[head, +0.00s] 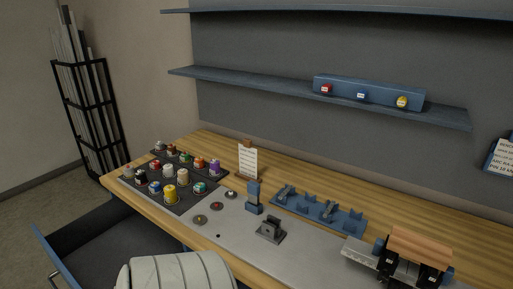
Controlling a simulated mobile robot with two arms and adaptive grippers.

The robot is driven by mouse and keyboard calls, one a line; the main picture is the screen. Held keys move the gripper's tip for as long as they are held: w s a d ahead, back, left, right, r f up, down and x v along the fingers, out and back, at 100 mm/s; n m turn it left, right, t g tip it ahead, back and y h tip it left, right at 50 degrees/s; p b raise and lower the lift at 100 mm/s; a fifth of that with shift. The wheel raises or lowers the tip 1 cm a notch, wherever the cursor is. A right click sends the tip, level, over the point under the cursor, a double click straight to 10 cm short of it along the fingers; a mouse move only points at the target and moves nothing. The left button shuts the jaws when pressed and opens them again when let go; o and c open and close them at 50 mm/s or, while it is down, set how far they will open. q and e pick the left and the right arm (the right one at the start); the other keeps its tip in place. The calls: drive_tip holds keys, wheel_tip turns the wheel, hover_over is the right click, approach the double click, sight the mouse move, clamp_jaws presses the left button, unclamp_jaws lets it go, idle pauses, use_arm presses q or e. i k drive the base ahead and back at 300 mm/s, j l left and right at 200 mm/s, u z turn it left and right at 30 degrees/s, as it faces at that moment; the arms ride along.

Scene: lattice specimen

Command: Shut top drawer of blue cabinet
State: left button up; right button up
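An open drawer shows at the lower left in the head view, beside the left end of the workbench. Its blue front panel (55,256) faces left and carries a metal handle (57,281). The drawer's dark interior (110,243) is visible and looks empty where it shows. The cabinet body is hidden below the bench and the frame edge, so I cannot tell which level the drawer is. Neither of my grippers is in view.
A wooden workbench (310,184) carries a dark tray (205,192) of small colored jars, a blue rack (320,212) and a wood-topped model (415,246). A pale ribbed shape (178,272) covers part of the drawer's right side. A black wire stand (92,115) stands at the back left.

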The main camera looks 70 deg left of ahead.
sight(91, 251)
drive_tip(key=u, duration=1.85)
drive_tip(key=j+u, duration=0.15)
drive_tip(key=u, duration=0.3)
drive_tip(key=j+u, duration=0.1)
drive_tip(key=u, duration=0.9)
drive_tip(key=i+j+u, duration=0.25)
drive_tip(key=k+j, duration=0.05)
